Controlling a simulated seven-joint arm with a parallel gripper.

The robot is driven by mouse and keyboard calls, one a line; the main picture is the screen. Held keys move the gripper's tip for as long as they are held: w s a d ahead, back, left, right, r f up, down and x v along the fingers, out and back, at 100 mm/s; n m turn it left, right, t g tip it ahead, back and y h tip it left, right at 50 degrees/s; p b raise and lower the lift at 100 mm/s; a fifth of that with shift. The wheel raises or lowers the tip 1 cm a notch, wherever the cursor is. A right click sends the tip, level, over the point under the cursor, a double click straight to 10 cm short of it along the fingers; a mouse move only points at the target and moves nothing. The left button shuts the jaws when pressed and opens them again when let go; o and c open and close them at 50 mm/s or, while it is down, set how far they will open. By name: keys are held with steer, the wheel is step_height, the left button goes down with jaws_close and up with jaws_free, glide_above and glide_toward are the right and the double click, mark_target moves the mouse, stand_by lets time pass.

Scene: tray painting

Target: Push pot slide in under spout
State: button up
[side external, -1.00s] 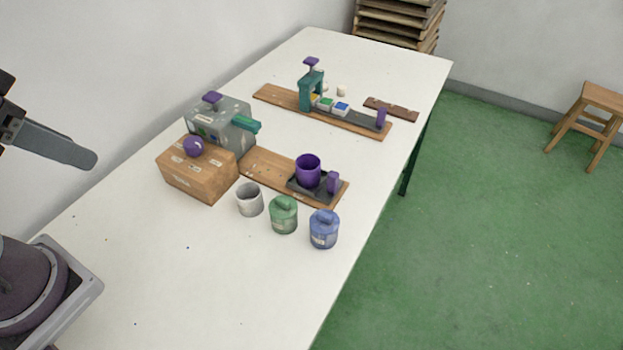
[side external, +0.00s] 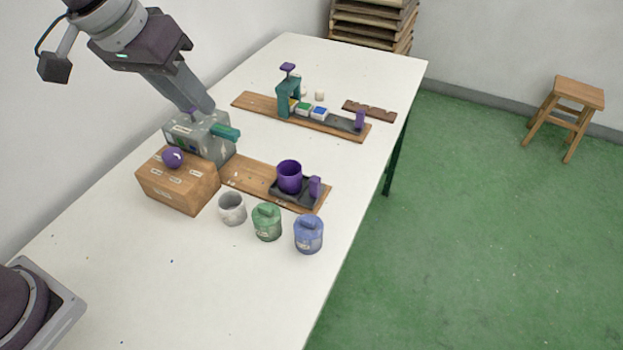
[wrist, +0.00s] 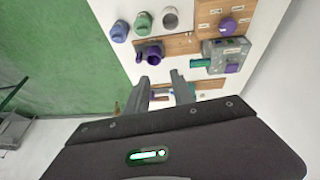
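The purple pot (side external: 289,177) stands upright on the dark slide (side external: 283,198) near the outer right end of a wooden board (side external: 248,174). The slide has a purple upright handle (side external: 315,187) at its outer end. The teal spout (side external: 226,133) sticks out of the grey dispenser (side external: 214,149) at the board's other end, so pot and spout are apart. My gripper (wrist: 160,80) is open and empty, its fingers apart in the wrist view. In the side view its fingers hang over or behind the dispenser. The pot (wrist: 154,57) and spout (wrist: 200,63) also show in the wrist view.
A wooden box (side external: 178,185) with a purple knob stands beside the dispenser. A grey cup (side external: 232,209), a green jar (side external: 267,224) and a blue jar (side external: 308,236) stand in front of the board. A second board (side external: 260,104) with a teal press (side external: 288,98) lies behind.

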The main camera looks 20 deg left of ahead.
steer(key=w+d+f, duration=0.4)
steer(key=w+f, duration=0.2)
steer(key=y, duration=0.1)
glide_above(315, 179)
steer(key=s, duration=0.3)
step_height(315, 179, down, 14)
steer(key=shift+m, duration=0.3)
steer(key=x, duration=0.8)
steer(key=shift+w+r, duration=0.1)
steer(key=shift+c, duration=0.4)
jaws_close()
